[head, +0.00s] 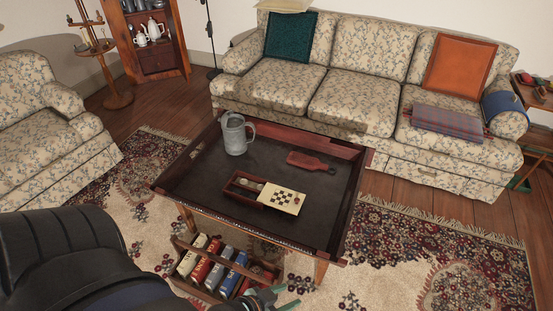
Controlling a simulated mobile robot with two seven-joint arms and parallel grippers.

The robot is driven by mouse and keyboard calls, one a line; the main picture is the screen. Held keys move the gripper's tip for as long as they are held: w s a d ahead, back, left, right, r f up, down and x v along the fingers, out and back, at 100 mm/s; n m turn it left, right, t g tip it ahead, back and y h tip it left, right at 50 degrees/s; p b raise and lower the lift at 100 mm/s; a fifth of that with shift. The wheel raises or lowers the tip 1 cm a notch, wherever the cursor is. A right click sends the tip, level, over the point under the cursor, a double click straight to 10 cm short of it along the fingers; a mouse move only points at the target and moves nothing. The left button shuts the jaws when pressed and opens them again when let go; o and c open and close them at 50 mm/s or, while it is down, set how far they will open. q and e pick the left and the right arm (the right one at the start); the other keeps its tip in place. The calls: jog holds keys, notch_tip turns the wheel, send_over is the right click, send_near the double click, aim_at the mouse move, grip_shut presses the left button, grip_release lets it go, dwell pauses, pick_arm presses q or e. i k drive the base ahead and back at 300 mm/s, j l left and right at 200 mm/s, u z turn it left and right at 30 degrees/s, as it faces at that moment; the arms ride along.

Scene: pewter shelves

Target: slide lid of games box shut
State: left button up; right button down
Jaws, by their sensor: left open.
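The games box (232,193) is a small reddish-brown wooden box on the coffee table. Its pale lid (293,195), marked with a checkerboard, sticks out to the right. The box's left part is uncovered, and small light pieces show inside. My left gripper (287,297) is at the bottom edge of the picture, with greenish fingertips apart and nothing seen between them. It is well below the box in the picture, near the low crate, and not touching the box. My black left arm fills the lower left. My right gripper is not in view.
The dark tray-topped coffee table (325,215) has raised rims. A grey metal jug (235,135) stands behind the box, and a red paddle-like board (310,161) lies behind the lid. A sofa (360,95) stands behind.

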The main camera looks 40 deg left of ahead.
aim_at(275, 196)
jog(key=i+l+u, duration=0.1)
jog(key=u, duration=0.3)
jog(key=i+l+u, duration=0.15)
jog(key=u, duration=0.3)
jog(key=i+l+u, duration=0.15)
jog(key=u, duration=0.25)
